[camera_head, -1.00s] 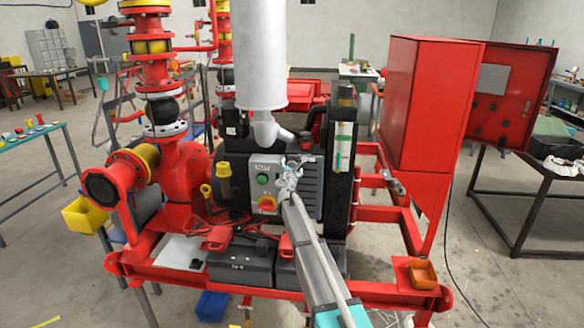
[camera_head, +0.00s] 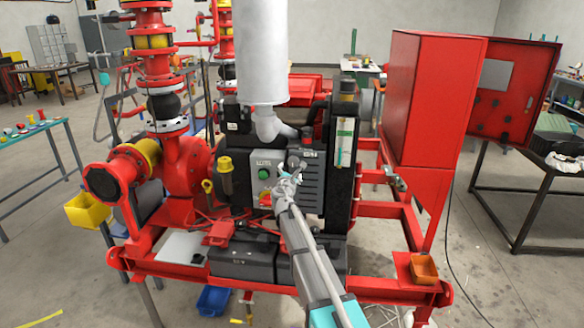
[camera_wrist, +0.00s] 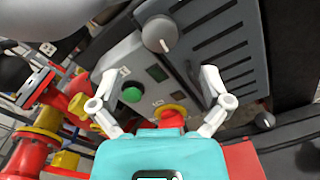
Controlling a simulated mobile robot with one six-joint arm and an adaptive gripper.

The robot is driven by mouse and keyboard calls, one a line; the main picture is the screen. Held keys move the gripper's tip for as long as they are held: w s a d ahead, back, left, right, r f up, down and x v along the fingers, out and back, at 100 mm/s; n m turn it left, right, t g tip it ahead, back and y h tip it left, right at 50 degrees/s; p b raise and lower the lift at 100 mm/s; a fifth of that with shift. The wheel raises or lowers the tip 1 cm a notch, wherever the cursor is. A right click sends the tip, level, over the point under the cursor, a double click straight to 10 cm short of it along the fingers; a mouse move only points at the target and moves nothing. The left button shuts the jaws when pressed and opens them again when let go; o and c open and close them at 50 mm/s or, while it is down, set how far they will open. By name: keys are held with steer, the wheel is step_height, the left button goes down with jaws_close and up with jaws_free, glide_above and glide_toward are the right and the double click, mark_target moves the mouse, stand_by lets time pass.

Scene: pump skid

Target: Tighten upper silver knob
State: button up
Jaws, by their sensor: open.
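The upper silver knob (camera_wrist: 159,33) is a round grey knob with a pale pointer mark, on the dark ribbed housing of the engine block. It shows in the wrist view above and beyond the fingertips, apart from them. In the head view the knob (camera_head: 294,162) sits just above my gripper (camera_head: 287,180). In the wrist view my gripper (camera_wrist: 160,76) is open and empty, its two white fingers spread wide. A second, lower silver knob (camera_wrist: 264,121) shows at the right of the wrist view.
A grey control box (camera_wrist: 135,80) with a green button (camera_wrist: 131,94) and a red-yellow switch (camera_wrist: 172,114) is left of and below the knob. A white cylinder (camera_head: 262,55) stands above. A red cabinet (camera_head: 425,100) stands to the right, and red pipework (camera_head: 180,160) to the left.

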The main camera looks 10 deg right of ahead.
steer(key=shift+v, duration=1.8)
steer(key=s+d+f+m+g+h, duration=0.1)
steer(key=s+d+f+m+g, duration=0.45)
steer(key=s+m, duration=0.35)
steer(key=s+d+f+m+g+h, duration=0.2)
steer(key=s+d+f+m+g, duration=0.2)
steer(key=s+d+f+m, duration=0.4)
steer(key=s+a+f+m+g+y, duration=0.2)
steer(key=s+a+m+g+y, duration=0.1)
steer(key=s, duration=0.8)
steer(key=s+a+f+m+g+y, duration=0.3)
steer(key=s+m+g+y, duration=0.1)
steer(key=s, duration=0.7)
steer(key=m+g, duration=0.1)
steer(key=m, duration=0.1)
steer(key=shift+s+a+m, duration=0.2)
steer(key=shift+s+m, duration=0.15)
steer(key=shift+m, duration=0.05)
steer(key=shift+w, duration=0.1)
